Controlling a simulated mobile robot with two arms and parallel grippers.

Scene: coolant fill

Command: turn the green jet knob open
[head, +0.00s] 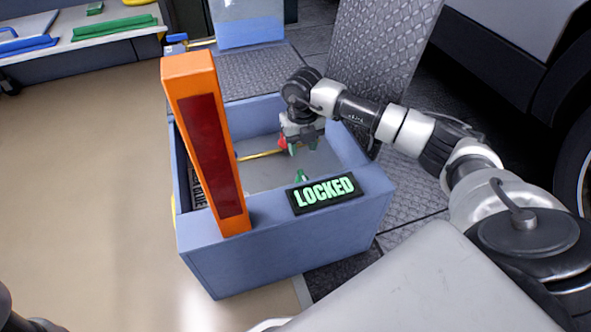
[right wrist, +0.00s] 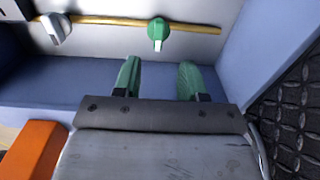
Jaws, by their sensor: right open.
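The green jet knob (right wrist: 157,32) shows in the right wrist view, mounted at a yellow pipe (right wrist: 110,20) on a light panel. My right gripper (right wrist: 158,78) has two green fingers, spread apart with nothing between them. The knob lies beyond the fingertips, roughly in line with the gap, and appears untouched. In the head view my right gripper (head: 300,146) reaches down into the blue box (head: 290,250). It hides part of the box's inside there. My left gripper is not in view.
A grey-white knob (right wrist: 55,28) sits left along the pipe. An orange post (head: 205,140) with a dark red face stands at the box's left. A green-lettered "LOCKED" sign (head: 325,192) is on the near rim. A vehicle wheel (head: 573,160) is at the right.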

